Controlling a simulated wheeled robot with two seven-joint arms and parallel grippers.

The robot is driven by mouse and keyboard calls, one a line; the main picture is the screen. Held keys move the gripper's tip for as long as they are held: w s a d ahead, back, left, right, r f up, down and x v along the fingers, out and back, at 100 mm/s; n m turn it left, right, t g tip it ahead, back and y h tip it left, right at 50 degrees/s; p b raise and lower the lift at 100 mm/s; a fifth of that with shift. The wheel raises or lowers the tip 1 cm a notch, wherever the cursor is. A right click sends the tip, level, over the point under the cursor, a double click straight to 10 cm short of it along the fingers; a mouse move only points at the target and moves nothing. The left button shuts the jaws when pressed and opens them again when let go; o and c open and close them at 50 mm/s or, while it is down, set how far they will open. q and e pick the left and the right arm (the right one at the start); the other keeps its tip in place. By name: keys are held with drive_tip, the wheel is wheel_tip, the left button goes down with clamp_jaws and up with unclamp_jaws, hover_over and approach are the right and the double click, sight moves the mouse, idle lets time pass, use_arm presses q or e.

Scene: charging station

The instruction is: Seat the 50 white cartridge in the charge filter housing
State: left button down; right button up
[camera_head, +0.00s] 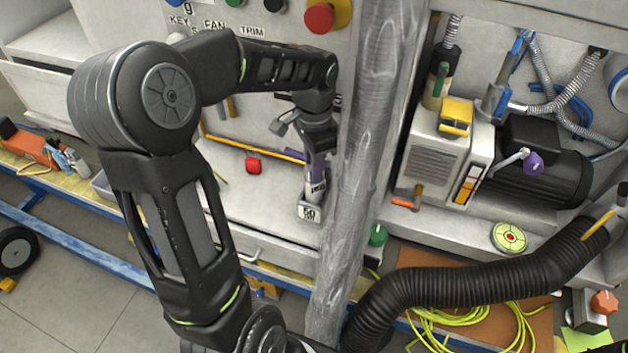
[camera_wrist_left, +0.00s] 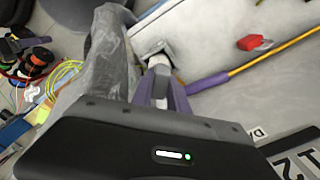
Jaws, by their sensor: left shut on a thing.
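My left gripper (camera_head: 317,172), with purple fingers, reaches down in front of the grey cabinet. It is shut on the white cartridge (camera_head: 311,194), whose lower end carries a pale block with a label that seems to read 50. In the left wrist view the two purple fingers (camera_wrist_left: 162,92) close around the cartridge's pale shaft (camera_wrist_left: 159,72), and a grey square end shows beyond them. Whether that end touches the surface below cannot be told. I cannot pick out the charge filter housing with certainty. My right gripper is not in view.
A grey wrapped column (camera_head: 362,160) stands just right of the gripper. A red block (camera_head: 253,166) and a yellow-and-purple rod (camera_head: 240,144) are to its left. A thick black hose (camera_head: 470,278) and a beige box (camera_head: 440,150) are at right.

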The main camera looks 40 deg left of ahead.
use_arm(q)
drive_tip(key=shift+f, duration=0.25)
drive_tip(key=shift+f, duration=2.35)
drive_tip(key=c, duration=1.8)
unclamp_jaws()
drive_tip(key=shift+f, duration=0.1)
drive_tip(key=shift+o, duration=1.2)
